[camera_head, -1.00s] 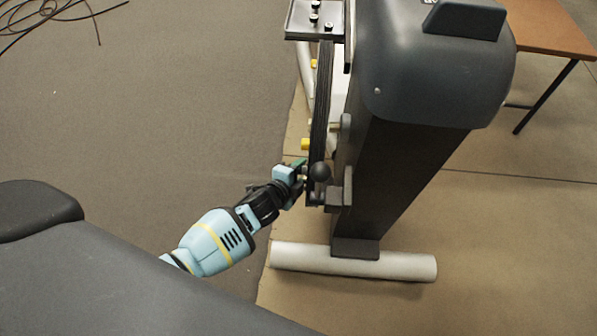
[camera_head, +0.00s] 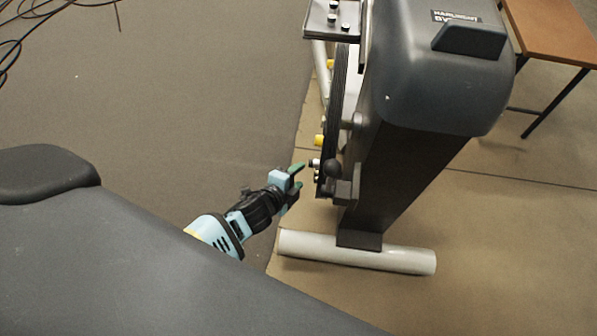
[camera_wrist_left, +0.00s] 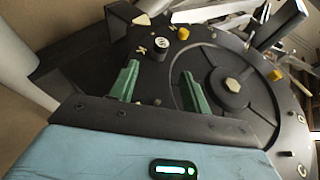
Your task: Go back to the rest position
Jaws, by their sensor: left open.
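My left gripper (camera_head: 297,181) is open and empty in the head view, just left of the elliptical machine (camera_head: 415,120) and apart from it. Its two green fingers (camera_wrist_left: 159,86) stand apart in the left wrist view, with nothing between them. Beyond them is the machine's round black disc (camera_wrist_left: 230,85) with a hex-headed hub. A small round silver-and-black part (camera_wrist_left: 160,44) sits on the disc near the left fingertip. In the head view a similar small silver part (camera_head: 314,163) lies just right of the gripper. My right gripper is in neither view.
A brown table (camera_head: 555,35) stands at the back right. Black cables (camera_head: 12,45) lie at the top left. The grey floor (camera_head: 190,100) left of the machine is clear.

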